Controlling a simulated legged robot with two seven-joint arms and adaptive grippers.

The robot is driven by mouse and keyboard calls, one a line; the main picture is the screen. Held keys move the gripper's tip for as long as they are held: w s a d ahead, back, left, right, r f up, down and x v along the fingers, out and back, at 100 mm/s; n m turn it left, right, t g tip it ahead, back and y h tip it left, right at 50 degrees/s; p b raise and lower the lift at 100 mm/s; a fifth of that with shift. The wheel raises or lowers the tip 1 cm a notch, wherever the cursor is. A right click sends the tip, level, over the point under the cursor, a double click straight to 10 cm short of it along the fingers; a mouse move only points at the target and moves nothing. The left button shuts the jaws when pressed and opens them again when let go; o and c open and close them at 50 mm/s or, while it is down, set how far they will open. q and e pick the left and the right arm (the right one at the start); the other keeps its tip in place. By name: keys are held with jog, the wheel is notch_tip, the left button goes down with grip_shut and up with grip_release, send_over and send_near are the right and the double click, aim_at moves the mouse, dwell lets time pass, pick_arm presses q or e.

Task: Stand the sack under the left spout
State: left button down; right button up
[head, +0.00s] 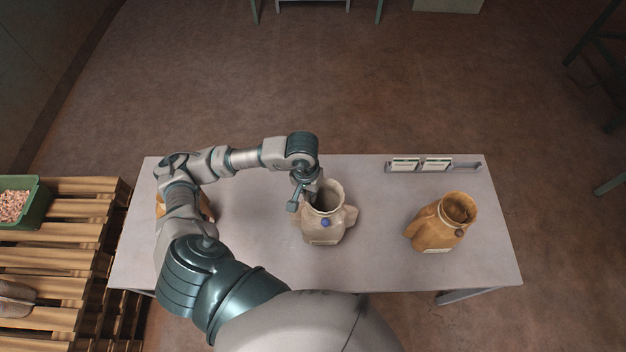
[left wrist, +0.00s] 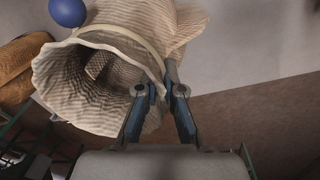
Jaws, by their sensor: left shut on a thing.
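A pale beige cloth sack (head: 325,227) with an open mouth, a blue ball and a light label is upright at the middle of the table. My left gripper (head: 311,190) is at the upper left of its rim. In the left wrist view the two blue-grey fingers (left wrist: 162,84) are shut on the rim of the sack (left wrist: 120,35), whose open mouth faces the camera. I cannot tell whether the sack's base touches the table. No spout shows in either view. My right gripper is not in view.
A tan sack (head: 438,228) stands at the table's right. Another brown sack (head: 207,207) is mostly hidden behind my left arm. A rack with two cards (head: 434,165) lies at the back right. The grey table (head: 385,260) is clear between sacks. A green bin (head: 38,212) sits on pallets at left.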

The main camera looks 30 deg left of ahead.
pick_arm(q)
jog(key=w+a+f+p, duration=0.2)
jog(key=w+a+f, duration=0.1)
jog(key=w, duration=0.3)
jog(key=shift+f, duration=0.7)
jog(key=c, duration=1.8)
grip_release()
jog(key=shift+f, duration=0.1)
jog(key=o, duration=0.4)
jog(key=shift+a, duration=0.15)
jog(key=shift+o, duration=0.4)
jog(key=shift+a, duration=0.15)
